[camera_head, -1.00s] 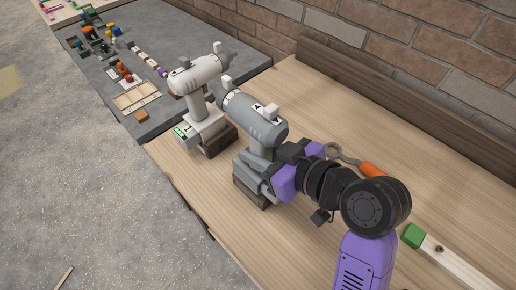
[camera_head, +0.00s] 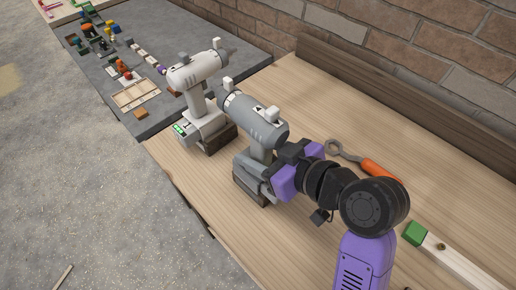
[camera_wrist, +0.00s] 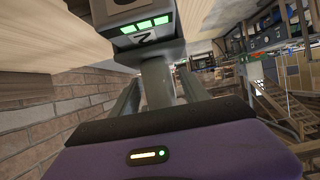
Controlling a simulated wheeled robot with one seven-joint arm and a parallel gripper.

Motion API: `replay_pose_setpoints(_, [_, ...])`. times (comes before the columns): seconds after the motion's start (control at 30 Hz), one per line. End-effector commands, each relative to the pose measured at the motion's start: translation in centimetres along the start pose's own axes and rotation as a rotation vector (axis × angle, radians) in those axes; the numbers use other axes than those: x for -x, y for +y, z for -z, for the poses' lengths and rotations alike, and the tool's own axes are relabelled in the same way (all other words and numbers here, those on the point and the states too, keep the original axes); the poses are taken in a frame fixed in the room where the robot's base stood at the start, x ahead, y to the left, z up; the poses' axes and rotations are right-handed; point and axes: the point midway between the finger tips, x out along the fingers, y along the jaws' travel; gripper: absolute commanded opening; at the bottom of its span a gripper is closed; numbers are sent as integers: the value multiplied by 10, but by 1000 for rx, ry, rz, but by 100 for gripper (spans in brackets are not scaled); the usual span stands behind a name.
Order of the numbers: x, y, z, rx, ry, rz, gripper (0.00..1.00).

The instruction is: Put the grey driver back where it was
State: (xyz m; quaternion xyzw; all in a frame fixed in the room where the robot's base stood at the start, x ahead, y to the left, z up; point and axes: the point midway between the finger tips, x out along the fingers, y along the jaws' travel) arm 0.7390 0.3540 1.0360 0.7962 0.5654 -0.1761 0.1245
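The grey driver (camera_head: 257,120) is upright at the middle of the wooden bench, its foot at a dark block (camera_head: 250,193). I cannot tell whether it rests on the block or is just above it. My purple and black gripper (camera_head: 277,172) reaches it from the right at handle height. In the wrist view the driver's handle (camera_wrist: 158,82) stands between my two fingers, which lie close along both sides and look shut on it. The driver's foot with lit green bars (camera_wrist: 146,24) shows above them. The finger contact is hidden in the head view.
A white driver (camera_head: 197,75) stands close by at the left on another dark block (camera_head: 220,139). An orange-handled wrench (camera_head: 378,172) lies behind my wrist. A green-ended wooden bar (camera_head: 450,262) lies at the right. A brick wall (camera_head: 430,50) bounds the back.

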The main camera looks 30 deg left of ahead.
Motion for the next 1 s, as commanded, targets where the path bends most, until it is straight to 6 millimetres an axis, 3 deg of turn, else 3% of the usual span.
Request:
replay_pose_setpoints(0.27, [0,0,1,1,1,0,53])
replay_pose_setpoints(0.47, [9,0,15,2,3,-2,53])
replay_pose_setpoints(0.8, [80,2,11,1,3,-6,53])
replay_pose_setpoints(1.0, [112,1,12,1,2,-3,53])
